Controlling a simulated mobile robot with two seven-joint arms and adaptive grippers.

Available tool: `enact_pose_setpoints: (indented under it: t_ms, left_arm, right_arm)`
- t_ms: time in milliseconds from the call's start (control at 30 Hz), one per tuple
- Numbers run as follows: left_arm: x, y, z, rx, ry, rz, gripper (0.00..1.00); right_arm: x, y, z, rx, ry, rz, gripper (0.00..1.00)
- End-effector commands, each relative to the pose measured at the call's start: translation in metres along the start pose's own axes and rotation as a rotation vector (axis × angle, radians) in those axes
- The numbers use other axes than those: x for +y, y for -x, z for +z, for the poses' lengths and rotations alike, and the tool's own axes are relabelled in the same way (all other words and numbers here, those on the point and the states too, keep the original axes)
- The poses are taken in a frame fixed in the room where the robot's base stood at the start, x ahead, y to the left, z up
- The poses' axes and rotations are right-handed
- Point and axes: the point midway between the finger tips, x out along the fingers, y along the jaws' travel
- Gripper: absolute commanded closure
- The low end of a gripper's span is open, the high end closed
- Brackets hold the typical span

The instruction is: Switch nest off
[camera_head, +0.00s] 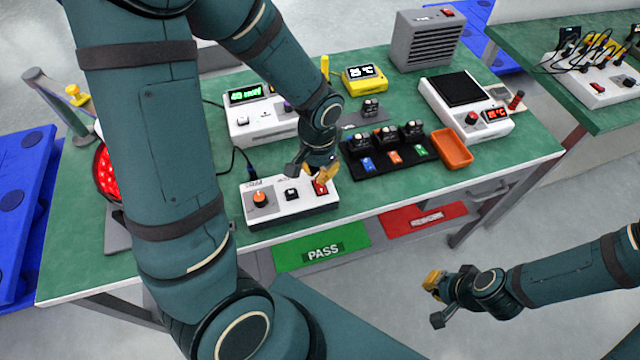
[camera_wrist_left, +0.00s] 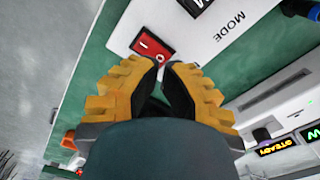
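A white control box (camera_head: 288,208) with an orange knob, a black switch and a red rocker switch (camera_head: 320,188) stands at the front edge of the green table. In the left wrist view the red rocker switch (camera_wrist_left: 153,43) sits close beyond my fingertips, beside the printed word MODE. My left gripper (camera_head: 326,175) is over the right end of the box at the red switch; its yellow fingers (camera_wrist_left: 160,64) come together at the tips with nothing between them. Whether they touch the switch I cannot tell. My right gripper (camera_head: 437,286) is away from the table, lower right; its opening is unclear.
A black tray (camera_head: 386,168) with several small devices and an orange bin (camera_head: 452,149) stand right of the box. A white unit with a green display (camera_head: 246,94) stands behind it. PASS (camera_head: 322,250) and REWORK (camera_head: 425,219) mats lie at the front.

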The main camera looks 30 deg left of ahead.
Motion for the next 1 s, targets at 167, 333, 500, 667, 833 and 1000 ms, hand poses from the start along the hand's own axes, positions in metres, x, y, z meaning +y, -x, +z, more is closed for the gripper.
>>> enact_pose_setpoints:
  t_ms: [167, 333, 500, 667, 833, 1000]
  left_arm:
    - [0.000, -0.003, 0.000, 0.000, 0.000, 0.000, 1.00]
    - [0.000, -0.005, 0.000, 0.000, 0.000, 0.000, 1.00]
    - [0.000, -0.008, 0.000, 0.000, 0.000, 0.000, 1.00]
    - [0.000, -0.010, 0.000, 0.000, 0.000, 0.000, 1.00]
    - [0.000, -0.012, 0.000, 0.000, 0.000, 0.000, 1.00]
    - [0.000, -0.015, 0.000, 0.000, 0.000, 0.000, 1.00]
  right_arm:
    - [0.001, -0.003, 0.000, 0.000, 0.000, 0.000, 1.00]
    - [0.002, -0.004, 0.001, 0.000, 0.000, 0.000, 1.00]
    - [0.002, -0.006, 0.001, 0.000, 0.000, 0.000, 1.00]
    - [0.003, -0.008, 0.001, 0.000, 0.000, 0.000, 1.00]
    - [0.004, -0.010, 0.001, 0.000, 0.000, 0.000, 1.00]
    - [0.004, -0.012, 0.001, 0.000, 0.000, 0.000, 1.00]
